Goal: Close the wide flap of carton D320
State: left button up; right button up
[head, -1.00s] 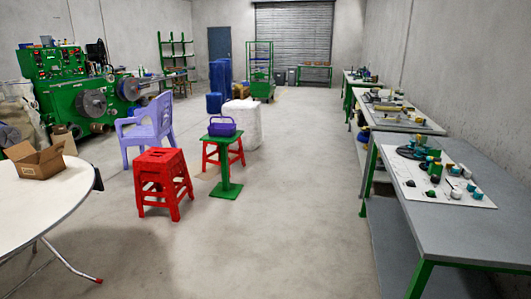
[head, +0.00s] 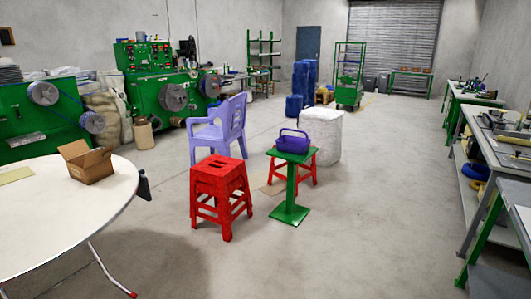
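A small brown cardboard carton (head: 90,165) stands on the round white table (head: 50,225) at the left, near the table's far right edge. Its top is open, with flaps raised at the left and back. Any lettering on it is too small to read, so I cannot tell whether it is D320. Neither of my grippers is in the head view.
A red stool (head: 221,190), a purple chair (head: 222,128) and a green stand (head: 290,190) with a purple basket (head: 292,141) stand right of the table. Green machines line the left. Open floor lies in front and to the right.

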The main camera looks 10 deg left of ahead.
aim_at(95, 157)
jog(key=i+j, duration=0.15)
jog(key=i, duration=0.35)
jog(key=i+j, duration=0.1)
jog(key=i, duration=0.45)
jog(key=z, duration=10.15)
jog(key=i+l, duration=0.05)
